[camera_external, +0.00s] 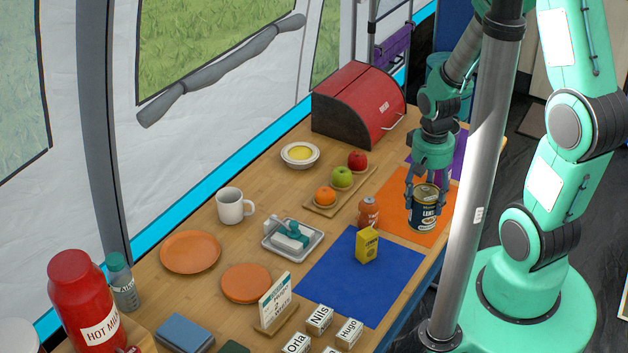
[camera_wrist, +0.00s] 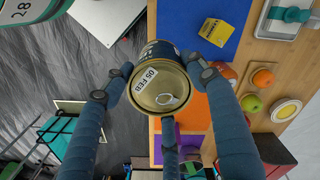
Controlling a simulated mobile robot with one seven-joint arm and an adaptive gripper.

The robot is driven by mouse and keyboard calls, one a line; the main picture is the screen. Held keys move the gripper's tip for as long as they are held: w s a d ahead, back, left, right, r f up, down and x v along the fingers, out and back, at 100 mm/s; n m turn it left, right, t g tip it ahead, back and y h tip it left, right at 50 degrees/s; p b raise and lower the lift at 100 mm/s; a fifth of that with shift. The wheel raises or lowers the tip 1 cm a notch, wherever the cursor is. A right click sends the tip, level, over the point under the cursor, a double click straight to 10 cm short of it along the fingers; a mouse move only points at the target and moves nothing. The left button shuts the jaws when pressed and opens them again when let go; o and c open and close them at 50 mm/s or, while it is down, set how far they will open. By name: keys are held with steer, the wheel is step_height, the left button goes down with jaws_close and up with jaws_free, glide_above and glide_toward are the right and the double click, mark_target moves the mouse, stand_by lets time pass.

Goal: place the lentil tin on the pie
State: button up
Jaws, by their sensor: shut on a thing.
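The lentil tin (camera_external: 424,212) is dark blue with a gold lid and a pale label. It is upright over the orange mat; I cannot tell whether its base touches it. My gripper (camera_external: 424,194) points down and is shut around the tin. In the wrist view, the tin (camera_wrist: 160,88) shows its ring-pull lid and an "05 FEB" sticker between my gripper's fingers (camera_wrist: 165,85). The likely pie is a round white dish with yellow filling (camera_external: 300,154), on the wooden table left of the red bread bin. The dish also shows in the wrist view (camera_wrist: 286,110).
A board (camera_external: 324,211) with an orange, a green apple and a red apple lies between tin and dish. An orange-brown container (camera_external: 368,212) stands close left of the tin. A yellow box (camera_external: 367,246) stands on the blue mat (camera_external: 345,290). The red bread bin (camera_external: 355,105) stands behind.

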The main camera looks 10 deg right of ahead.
steer(key=w+a+r+n+p, duration=0.1)
steer(key=w+a+n+p, duration=0.3)
steer(key=w, duration=0.8)
steer(key=w+a+r+n+p, duration=0.15)
steer(key=w+a, duration=0.45)
steer(key=w, duration=0.6)
steer(key=w+a+f+n+p, duration=0.1)
steer(key=w+a+f+p, duration=0.15)
steer(key=w, duration=0.35)
steer(key=w+a+f+n+p, duration=0.1)
steer(key=w+a+f+p, duration=0.15)
steer(key=w, duration=0.25)
steer(key=shift+w+a+f+b, duration=0.1)
steer(key=shift+a+f+b, duration=0.15)
steer(key=shift+f, duration=0.9)
steer(key=shift+w+a+f+b, duration=0.1)
steer(key=shift+a+f+b, duration=0.1)
steer(key=shift+f, duration=0.9)
steer(key=w+a, duration=0.2)
steer(key=w, duration=0.5)
steer(key=w+a+f, duration=0.1)
steer(key=w+a, duration=0.2)
steer(key=w, duration=0.5)
steer(key=shift+f+p, duration=0.2)
steer(key=shift+p, duration=0.25)
steer(key=shift+f, duration=1.75)
